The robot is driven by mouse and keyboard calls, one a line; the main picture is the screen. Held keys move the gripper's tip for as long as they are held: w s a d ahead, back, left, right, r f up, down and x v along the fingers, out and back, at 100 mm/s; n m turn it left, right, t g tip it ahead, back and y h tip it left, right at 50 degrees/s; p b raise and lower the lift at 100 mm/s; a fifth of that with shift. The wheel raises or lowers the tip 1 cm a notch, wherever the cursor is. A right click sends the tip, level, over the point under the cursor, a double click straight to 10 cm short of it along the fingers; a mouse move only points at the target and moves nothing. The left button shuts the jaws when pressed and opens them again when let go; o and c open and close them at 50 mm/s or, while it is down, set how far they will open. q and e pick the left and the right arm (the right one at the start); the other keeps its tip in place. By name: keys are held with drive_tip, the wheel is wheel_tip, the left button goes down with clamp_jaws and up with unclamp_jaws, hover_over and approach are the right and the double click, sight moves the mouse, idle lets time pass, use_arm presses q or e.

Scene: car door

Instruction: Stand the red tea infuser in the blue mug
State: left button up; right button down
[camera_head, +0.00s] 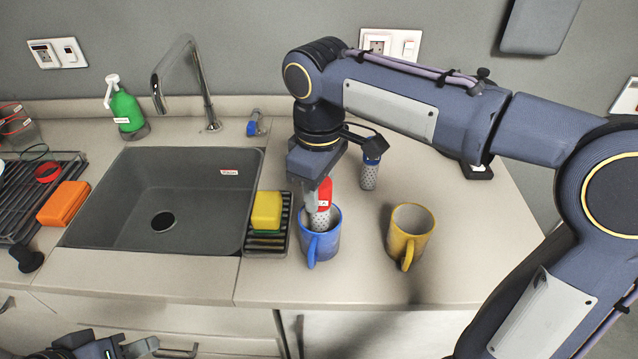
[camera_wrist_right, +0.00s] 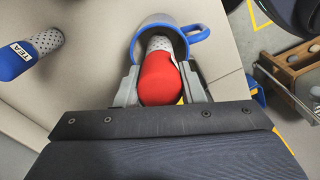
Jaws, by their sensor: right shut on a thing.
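The red tea infuser (camera_head: 323,193) has a red top with a white label and a perforated metal lower part. My right gripper (camera_head: 316,205) is shut on it from above, over the blue mug (camera_head: 321,248). In the right wrist view, the infuser's red top (camera_wrist_right: 158,80) sits between the fingers, and its perforated end reaches into the mouth of the mug (camera_wrist_right: 150,24). The mug stands upright on the counter. Whether the infuser touches the mug's bottom is hidden. My left gripper (camera_head: 128,347) is at the bottom left, partly cut off, low before the counter front.
A yellow mug (camera_head: 408,232) stands right of the blue mug. A blue tea infuser (camera_head: 370,172) stands behind. A yellow sponge (camera_head: 266,211) lies on a dark rack (camera_head: 268,241) close left of the blue mug, beside the sink (camera_head: 190,185).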

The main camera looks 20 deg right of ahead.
drive_tip(key=shift+f, duration=0.2)
drive_tip(key=c, duration=0.9)
unclamp_jaws()
drive_tip(key=shift+o, duration=0.2)
wheel_tip(320, 180, up, 8)
drive_tip(key=shift+f+p, duration=0.1)
drive_tip(key=shift+p, duration=0.55)
